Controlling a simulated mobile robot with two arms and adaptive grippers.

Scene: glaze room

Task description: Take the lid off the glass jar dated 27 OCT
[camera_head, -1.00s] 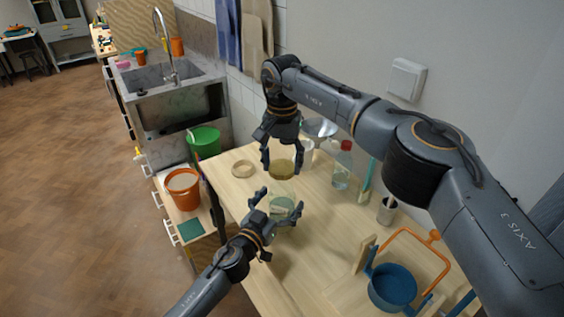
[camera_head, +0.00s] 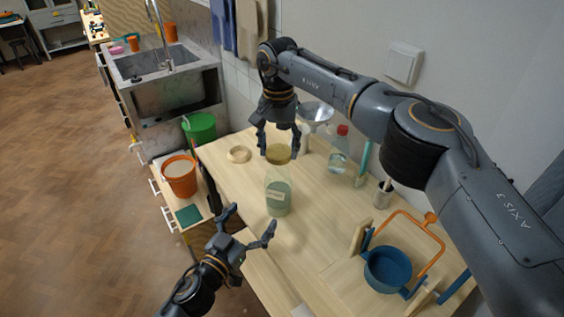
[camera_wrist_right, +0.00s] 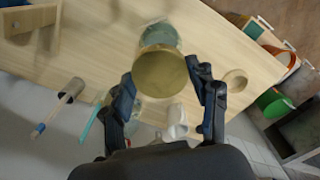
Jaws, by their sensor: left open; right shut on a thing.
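The glass jar (camera_head: 278,194) stands upright on the wooden table, with greenish contents and a pale label too small to read. My right gripper (camera_head: 279,148) is above it, shut on a round brownish-gold lid (camera_head: 279,155). In the right wrist view the lid (camera_wrist_right: 160,72) sits between the fingers (camera_wrist_right: 166,84), with part of the jar (camera_wrist_right: 160,35) beyond it.
A wooden ring (camera_head: 238,154) lies left of the lid. A clear bottle with a red cap (camera_head: 339,158) and a metal cup (camera_head: 383,194) stand to the right. A blue pot (camera_head: 389,268) and an orange frame (camera_head: 430,238) occupy the front right. The table around the jar is clear.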

